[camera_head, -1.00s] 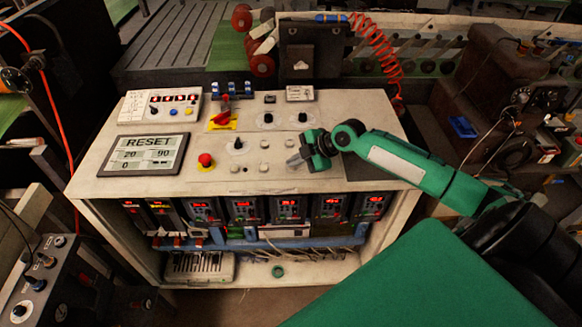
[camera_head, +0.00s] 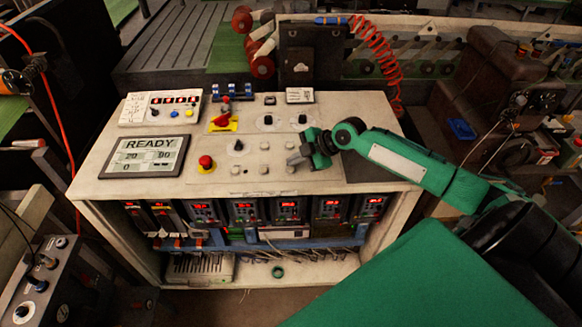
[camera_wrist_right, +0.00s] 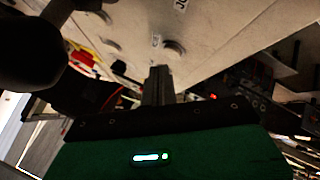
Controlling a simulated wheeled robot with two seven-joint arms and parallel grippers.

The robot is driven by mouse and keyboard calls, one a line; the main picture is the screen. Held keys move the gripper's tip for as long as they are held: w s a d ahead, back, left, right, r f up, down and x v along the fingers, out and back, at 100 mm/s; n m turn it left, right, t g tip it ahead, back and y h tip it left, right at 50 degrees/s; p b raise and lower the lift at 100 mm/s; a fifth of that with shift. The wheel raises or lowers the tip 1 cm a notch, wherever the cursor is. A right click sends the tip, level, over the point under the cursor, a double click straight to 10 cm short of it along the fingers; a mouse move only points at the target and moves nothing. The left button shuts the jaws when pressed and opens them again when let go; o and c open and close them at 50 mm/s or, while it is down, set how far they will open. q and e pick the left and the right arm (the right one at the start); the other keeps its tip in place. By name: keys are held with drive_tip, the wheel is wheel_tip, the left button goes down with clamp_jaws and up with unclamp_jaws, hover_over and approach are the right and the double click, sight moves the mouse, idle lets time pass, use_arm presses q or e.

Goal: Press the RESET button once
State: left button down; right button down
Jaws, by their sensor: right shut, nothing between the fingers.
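The control panel (camera_head: 215,185) is a pale sloped desk with small round buttons, black knobs and a red mushroom button (camera_head: 206,164). Its grey display (camera_head: 146,155) reads READY, with smaller figures below. My right gripper (camera_head: 294,160) is shut and empty over the right part of the button group. In the wrist view its fingertips (camera_wrist_right: 158,70) point at the panel close to a round button (camera_wrist_right: 173,50). I cannot tell whether they touch it. The small button labels are too blurred in the head view to pick out RESET. My left gripper is not in view.
A red switch on a yellow plate (camera_head: 222,123) stands behind the buttons. A white box with a red readout (camera_head: 160,107) sits at the panel's back left. Lit drive units (camera_head: 243,211) fill the shelf below. A coiled red hose (camera_head: 375,45) hangs behind.

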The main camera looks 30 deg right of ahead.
sight(295, 172)
wheel_tip(295, 172, up, 5)
drive_tip(key=p, duration=0.3)
idle(0.4)
drive_tip(key=shift+f, duration=0.1)
idle(0.6)
